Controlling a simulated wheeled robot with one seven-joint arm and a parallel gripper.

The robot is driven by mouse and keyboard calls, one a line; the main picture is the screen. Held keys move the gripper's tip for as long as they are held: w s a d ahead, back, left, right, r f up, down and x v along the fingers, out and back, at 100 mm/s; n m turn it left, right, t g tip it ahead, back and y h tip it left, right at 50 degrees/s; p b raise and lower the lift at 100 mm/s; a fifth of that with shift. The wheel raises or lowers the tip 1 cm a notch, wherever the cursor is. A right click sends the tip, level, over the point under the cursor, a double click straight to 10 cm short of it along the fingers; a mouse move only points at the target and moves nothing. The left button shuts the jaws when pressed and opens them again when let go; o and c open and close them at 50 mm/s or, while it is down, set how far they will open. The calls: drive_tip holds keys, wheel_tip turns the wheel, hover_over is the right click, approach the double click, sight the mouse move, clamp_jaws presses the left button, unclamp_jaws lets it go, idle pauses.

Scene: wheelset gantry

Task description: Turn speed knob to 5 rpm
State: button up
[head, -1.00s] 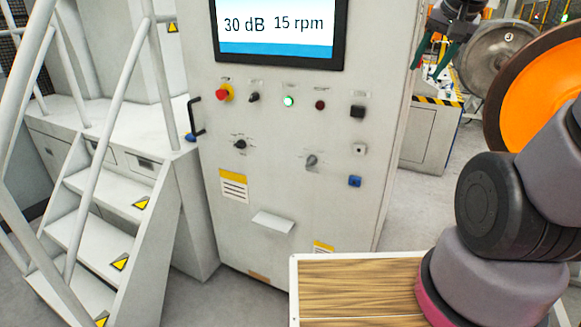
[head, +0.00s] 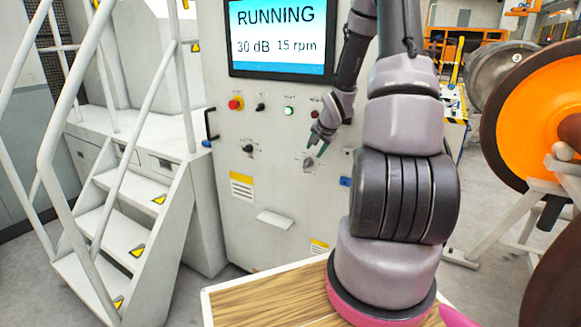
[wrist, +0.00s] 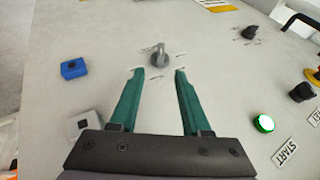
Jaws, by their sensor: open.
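The control panel (head: 275,205) has a screen (head: 277,38) reading RUNNING, 30 dB and 15 rpm. A grey knob (head: 308,162) sits on its lower right and also shows in the wrist view (wrist: 160,56). A black knob (head: 248,149) sits to its left; the wrist view shows it upper right (wrist: 249,32). The small labels are unreadable, so I cannot tell by text which is the speed knob. My gripper (head: 313,146) is open and empty in front of the panel. In the wrist view its green fingertips (wrist: 158,71) point at the grey knob, apart from it.
A red emergency button (head: 236,104), a lit green button (head: 289,111) and a blue switch (head: 345,182) are near. A white switch (wrist: 84,124) lies close to one finger. Stairs (head: 125,215) stand left, an orange wheel (head: 530,105) right.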

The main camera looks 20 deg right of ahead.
sight(307, 162)
drive_tip(key=x, duration=1.1)
drive_tip(key=shift+a, duration=0.15)
drive_tip(key=shift+c, duration=0.3)
clamp_jaws()
